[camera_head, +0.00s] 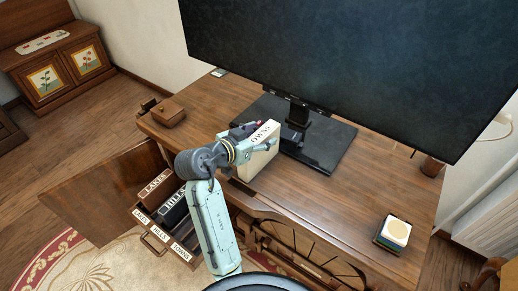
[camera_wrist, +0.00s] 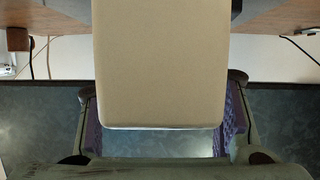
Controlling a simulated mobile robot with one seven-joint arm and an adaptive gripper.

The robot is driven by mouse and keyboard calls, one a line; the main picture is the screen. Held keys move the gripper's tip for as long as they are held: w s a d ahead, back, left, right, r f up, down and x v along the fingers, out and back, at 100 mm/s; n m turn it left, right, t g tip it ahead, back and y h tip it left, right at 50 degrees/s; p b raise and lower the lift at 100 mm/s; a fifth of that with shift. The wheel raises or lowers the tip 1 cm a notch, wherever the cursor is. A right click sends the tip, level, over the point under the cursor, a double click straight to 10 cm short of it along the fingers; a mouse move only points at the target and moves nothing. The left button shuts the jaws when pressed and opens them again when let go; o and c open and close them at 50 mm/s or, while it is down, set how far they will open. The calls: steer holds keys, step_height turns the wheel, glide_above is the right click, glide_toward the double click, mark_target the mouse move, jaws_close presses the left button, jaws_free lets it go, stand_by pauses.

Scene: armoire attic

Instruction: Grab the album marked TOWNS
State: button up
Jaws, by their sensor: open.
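The cream album marked TOWNS (camera_head: 257,163) stands on the desk in front of the monitor. Its first letter is hidden, and OWNS shows on the top edge. My gripper (camera_head: 256,140) is at the album, one finger on either side of it. In the wrist view the album's plain beige face (camera_wrist: 160,65) fills the middle, between the purple pads of my open gripper (camera_wrist: 164,128). Narrow gaps seem to show beside the pads; I cannot tell whether either touches.
A brown LAKES album (camera_head: 156,186) and a dark HILLS album (camera_head: 174,207) stand in an open compartment labelled LAKES, HILLS, TOWNS. The large monitor (camera_head: 340,60) is close behind my gripper. A small wooden box (camera_head: 170,113) and stacked coasters (camera_head: 395,232) are on the desk. The desk's right middle is clear.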

steer(key=shift+c, duration=0.6)
jaws_close()
stand_by(0.5)
